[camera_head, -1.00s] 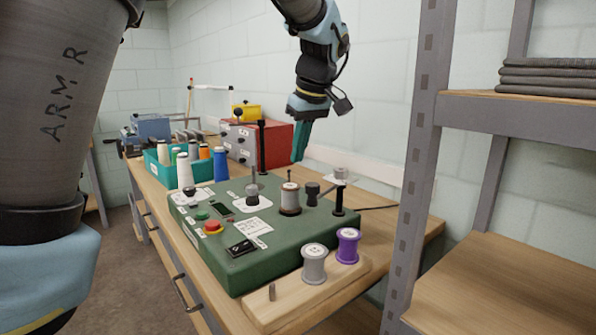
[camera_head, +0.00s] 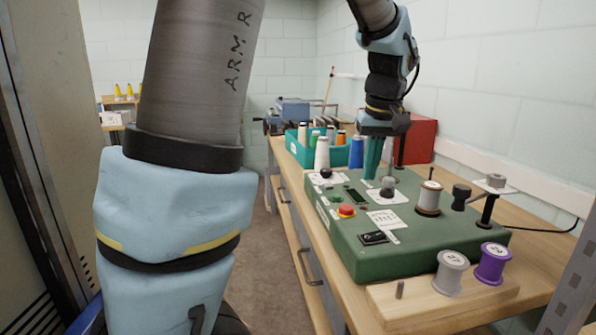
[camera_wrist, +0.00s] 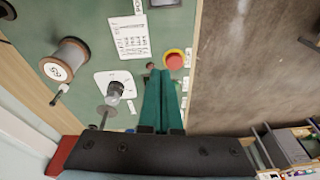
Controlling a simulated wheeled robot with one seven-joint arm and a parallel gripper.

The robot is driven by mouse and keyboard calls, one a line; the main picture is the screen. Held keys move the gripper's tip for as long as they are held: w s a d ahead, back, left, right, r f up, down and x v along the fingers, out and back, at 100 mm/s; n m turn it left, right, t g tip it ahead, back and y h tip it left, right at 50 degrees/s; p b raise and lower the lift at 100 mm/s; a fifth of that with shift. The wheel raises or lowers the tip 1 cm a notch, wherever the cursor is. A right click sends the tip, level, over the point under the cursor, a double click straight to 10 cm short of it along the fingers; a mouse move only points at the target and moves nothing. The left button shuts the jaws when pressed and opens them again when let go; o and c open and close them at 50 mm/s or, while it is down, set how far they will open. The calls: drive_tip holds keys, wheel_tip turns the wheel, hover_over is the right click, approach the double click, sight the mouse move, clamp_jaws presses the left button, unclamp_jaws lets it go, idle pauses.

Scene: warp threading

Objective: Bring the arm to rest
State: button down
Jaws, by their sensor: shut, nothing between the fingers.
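My gripper (camera_head: 374,160) hangs down from the arm at the upper right of the head view, with its teal fingers together and nothing between them. It is above the far part of the green machine (camera_head: 418,262). In the wrist view the teal fingers (camera_wrist: 158,92) lie side by side. Near them in that view are the red button (camera_wrist: 175,60) and a knob on a white plate (camera_wrist: 115,90). I cannot tell how high the fingertips are above the machine.
A grey spool (camera_head: 450,273) and a purple spool (camera_head: 492,264) stand on a wooden board in front of the machine. A thread spool (camera_head: 429,199) stands on the machine. A teal bin of cones (camera_head: 345,154) and a red box (camera_head: 422,140) are behind. Floor (camera_head: 262,240) is open left of the bench.

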drive_tip(key=s+a+f, duration=0.3)
drive_tip(key=a+f, duration=0.1)
drive_tip(key=a, duration=0.3)
drive_tip(key=s+a+f+m, duration=0.1)
drive_tip(key=s+a+f, duration=0.2)
drive_tip(key=a, duration=0.5)
drive_tip(key=s+a+f, duration=0.3)
drive_tip(key=a+f, duration=0.3)
drive_tip(key=a, duration=0.1)
drive_tip(key=shift+a+m+g+h, duration=0.3)
drive_tip(key=shift+a+g, duration=0.05)
drive_tip(key=shift+g, duration=0.05)
